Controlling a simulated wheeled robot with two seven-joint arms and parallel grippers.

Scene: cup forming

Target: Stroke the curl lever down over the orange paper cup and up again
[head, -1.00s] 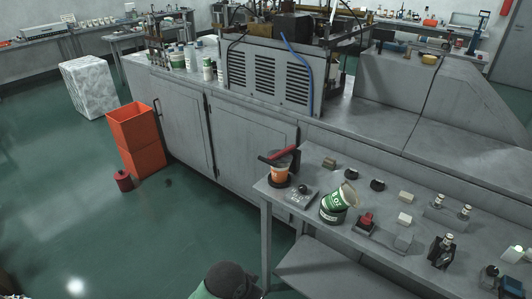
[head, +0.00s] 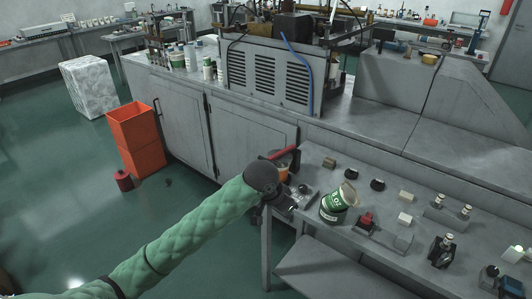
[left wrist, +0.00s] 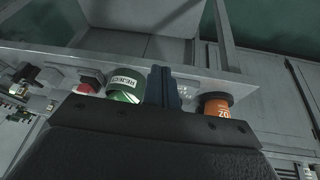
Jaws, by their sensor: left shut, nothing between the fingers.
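The orange paper cup (head: 284,173) sits at the near left corner of the bench, mostly hidden behind my left wrist. The curl lever's red handle (head: 287,151) shows above it, raised and slanting up to the right. My left gripper (head: 281,203) is at the bench corner, in front of the cup, shut and empty. In the left wrist view the shut fingers (left wrist: 164,80) are beside the orange cup (left wrist: 216,107), apart from it in the picture. The lever cannot be made out in that view. My right gripper is in neither view.
A green and white tub (head: 333,207) with a tilted cup in it stands right of my left gripper. A red knob (head: 366,219) and small blocks lie farther right.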

